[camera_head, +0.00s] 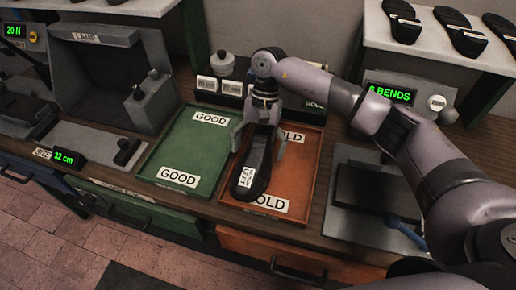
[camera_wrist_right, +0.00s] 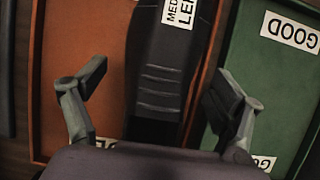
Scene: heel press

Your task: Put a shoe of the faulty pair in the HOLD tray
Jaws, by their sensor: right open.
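A black shoe (camera_head: 258,160) with a white label ending in LEFT lies along the left side of the orange HOLD tray (camera_head: 305,185). In the right wrist view the shoe (camera_wrist_right: 165,75) runs between the fingers, close to the green tray's side. I cannot tell whether it touches the tray's left rim. My right gripper (camera_head: 259,138) is open above the shoe, one finger on each side. In the right wrist view (camera_wrist_right: 155,95) both fingers stand apart from the shoe. My left gripper is not in view.
The empty green GOOD tray (camera_head: 185,150) is left of the HOLD tray. A lamp booth (camera_head: 105,70) stands at the back left. A bend tester (camera_head: 380,195) is at the right, partly behind my right arm. Several dark shoes (camera_head: 455,30) stand on a shelf at the back right.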

